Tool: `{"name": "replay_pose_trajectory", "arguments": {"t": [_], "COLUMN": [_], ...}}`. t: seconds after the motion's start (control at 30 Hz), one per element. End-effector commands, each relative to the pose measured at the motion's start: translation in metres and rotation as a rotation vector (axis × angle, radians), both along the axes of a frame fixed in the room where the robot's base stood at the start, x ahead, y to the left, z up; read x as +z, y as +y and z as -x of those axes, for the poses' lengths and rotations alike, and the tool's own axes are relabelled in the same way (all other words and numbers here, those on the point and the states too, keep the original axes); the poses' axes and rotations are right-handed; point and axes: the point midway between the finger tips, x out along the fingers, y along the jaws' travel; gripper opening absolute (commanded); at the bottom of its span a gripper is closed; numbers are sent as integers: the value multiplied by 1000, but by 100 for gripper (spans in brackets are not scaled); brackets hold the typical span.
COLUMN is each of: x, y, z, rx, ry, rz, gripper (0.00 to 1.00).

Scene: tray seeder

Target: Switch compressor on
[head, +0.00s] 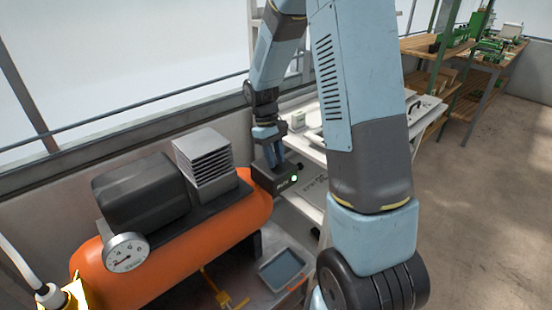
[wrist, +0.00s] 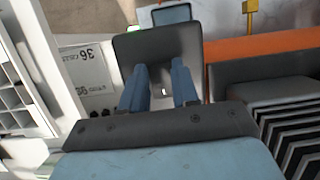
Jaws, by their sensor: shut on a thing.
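The compressor (head: 215,232) has an orange tank, a dark motor and a grey finned block, at the lower left of the head view. A dark switch box (head: 266,181) sits at the tank's right end, with a lit green lamp (head: 294,178) on its face. The switch box (wrist: 160,47) also shows in the wrist view, in front of my fingers. My gripper (head: 271,160) points down at the box from above. In the wrist view my gripper (wrist: 160,90) has a finger on each side of a small pale part, the switch. The fingers largely hide the grip.
A round pressure gauge (head: 126,252) is at the tank's left end. A white shelf unit (head: 303,205) stands close right of the box. Wooden benches (head: 422,46) are at the back right; floor there is clear.

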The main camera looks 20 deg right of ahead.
Motion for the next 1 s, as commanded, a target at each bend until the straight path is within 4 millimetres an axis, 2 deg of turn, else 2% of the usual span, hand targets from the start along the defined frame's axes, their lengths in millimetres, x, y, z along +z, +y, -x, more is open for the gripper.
{"name": "replay_pose_trajectory", "arguments": {"t": [0.23, 0.63, 0.67, 0.9, 1.0], "x": [0, 1, 1, 1, 1], "y": [2, 2, 2, 2, 2], "z": [-5, -6, -6, -5, -5], "rx": [0, -1, -1, -1, -1], "ry": [115, 133, 132, 133, 133], "rz": [49, 56, 56, 56, 56], "gripper": [0, 0, 33, 55, 55]}}
